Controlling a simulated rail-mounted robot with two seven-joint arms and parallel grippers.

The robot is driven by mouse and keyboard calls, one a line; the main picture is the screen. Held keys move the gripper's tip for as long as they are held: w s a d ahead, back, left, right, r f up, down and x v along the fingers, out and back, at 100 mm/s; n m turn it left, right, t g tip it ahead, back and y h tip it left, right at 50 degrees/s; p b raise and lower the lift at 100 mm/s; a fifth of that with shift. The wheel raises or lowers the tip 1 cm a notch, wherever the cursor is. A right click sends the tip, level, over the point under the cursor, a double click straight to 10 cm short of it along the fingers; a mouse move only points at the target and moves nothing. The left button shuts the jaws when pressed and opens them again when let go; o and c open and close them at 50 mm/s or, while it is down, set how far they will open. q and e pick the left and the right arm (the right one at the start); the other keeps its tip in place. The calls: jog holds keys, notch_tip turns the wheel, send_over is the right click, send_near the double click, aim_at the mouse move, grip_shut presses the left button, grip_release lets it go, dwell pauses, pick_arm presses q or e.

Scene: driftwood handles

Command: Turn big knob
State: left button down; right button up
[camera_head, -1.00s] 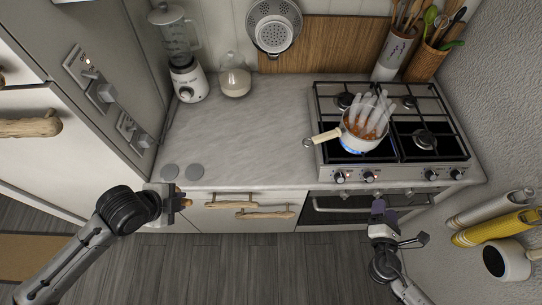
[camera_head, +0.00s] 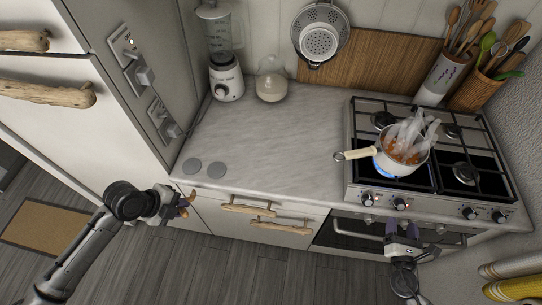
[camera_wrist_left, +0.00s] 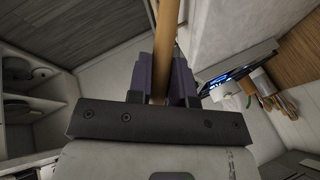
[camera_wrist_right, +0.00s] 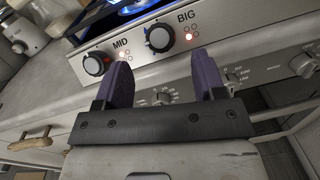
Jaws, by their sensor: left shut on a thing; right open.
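The big knob (camera_wrist_right: 159,38), labelled BIG, is on the stove front in the right wrist view, with a lit red light beside it. It also shows in the head view (camera_head: 400,203), second from the left. My right gripper (camera_wrist_right: 163,75) is open and empty, its fingers pointing toward the panel and apart from the knob, which appears beyond the gap between them. It shows below the knobs in the head view (camera_head: 403,231). My left gripper (camera_head: 186,205) is shut on a brown wooden rod (camera_wrist_left: 165,35), left of the counter front; the rod's far end is out of view.
The MID knob (camera_wrist_right: 96,63) sits just left of the big one. A pot (camera_head: 402,153) with a pale handle stands over a blue flame. The oven handle (camera_head: 384,237) runs below the panel. Drawers with driftwood handles (camera_head: 248,209) are to the left.

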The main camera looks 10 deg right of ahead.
aim_at(401, 208)
pick_arm(q)
jog(key=shift+r, duration=0.3)
pick_arm(e)
jog(key=shift+x, duration=3.15)
jog(key=shift+c, duration=0.3)
jog(key=c, duration=0.8)
jog(key=shift+c, duration=0.2)
